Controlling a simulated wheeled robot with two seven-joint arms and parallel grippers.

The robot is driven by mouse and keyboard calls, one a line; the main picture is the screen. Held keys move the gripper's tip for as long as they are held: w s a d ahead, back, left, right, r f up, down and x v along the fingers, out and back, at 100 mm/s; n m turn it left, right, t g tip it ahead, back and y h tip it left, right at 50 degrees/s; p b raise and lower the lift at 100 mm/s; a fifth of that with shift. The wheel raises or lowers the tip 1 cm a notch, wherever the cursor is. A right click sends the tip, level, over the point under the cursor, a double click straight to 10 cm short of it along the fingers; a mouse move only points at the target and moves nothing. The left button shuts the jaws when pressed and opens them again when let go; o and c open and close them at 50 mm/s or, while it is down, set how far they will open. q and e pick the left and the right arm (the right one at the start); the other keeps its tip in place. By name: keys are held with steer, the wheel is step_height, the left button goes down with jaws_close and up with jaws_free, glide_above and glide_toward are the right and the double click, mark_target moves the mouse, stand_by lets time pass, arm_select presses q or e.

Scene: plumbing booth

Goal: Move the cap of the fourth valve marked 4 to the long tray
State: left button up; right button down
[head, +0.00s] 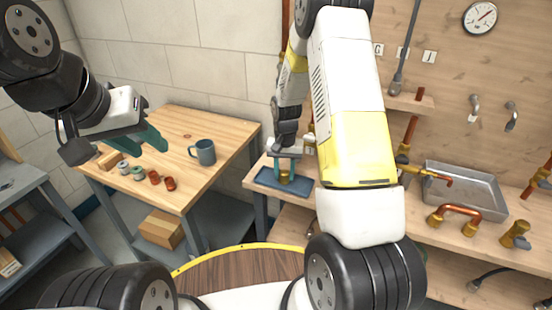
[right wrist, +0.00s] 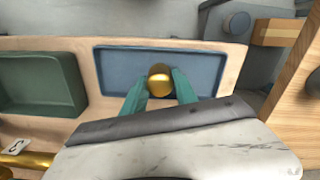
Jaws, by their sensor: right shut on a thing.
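The brass cap (right wrist: 159,82) is between the teal fingertips of my right gripper (right wrist: 160,88), which is shut on it. In the right wrist view it shows against the blue long tray (right wrist: 205,70). In the head view the cap (head: 285,177) and the right gripper (head: 280,168) are over the same blue tray (head: 300,190). I cannot tell whether the cap touches the tray floor. No number shows on the cap. My left gripper (head: 147,138) is over the wooden table at left, its teal fingers apart and empty.
A green tray (right wrist: 40,82) stands beside the blue tray. The wooden table (head: 215,125) holds a blue mug (head: 203,152) and several small fittings. A metal basin (head: 465,190) and copper pipe fittings (head: 455,215) are on the bench at right.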

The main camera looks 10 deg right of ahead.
mark_target(284, 172)
steer(key=shift+f, duration=0.15)
steer(key=c, duration=1)
jaws_free()
steer(key=shift+o, duration=0.2)
steer(key=s+r+n+t+y, duration=0.1)
steer(key=s+r, duration=0.3)
steer(key=r, duration=0.9)
steer(key=s+r+n+t, duration=0.15)
steer(key=s+r, duration=0.35)
steer(key=r, duration=0.8)
steer(key=s+a+r+n+t, duration=0.1)
steer(key=s+r+t, duration=0.1)
steer(key=s, duration=0.5)
steer(key=s+a+r+t+y, duration=0.1)
steer(key=s+r, duration=0.3)
steer(key=s, duration=0.4)
steer(key=shift+s+a+r+n+t, duration=0.15)
steer(key=shift+s+r+n+t, duration=0.1)
steer(key=shift+r+n+t, duration=0.15)
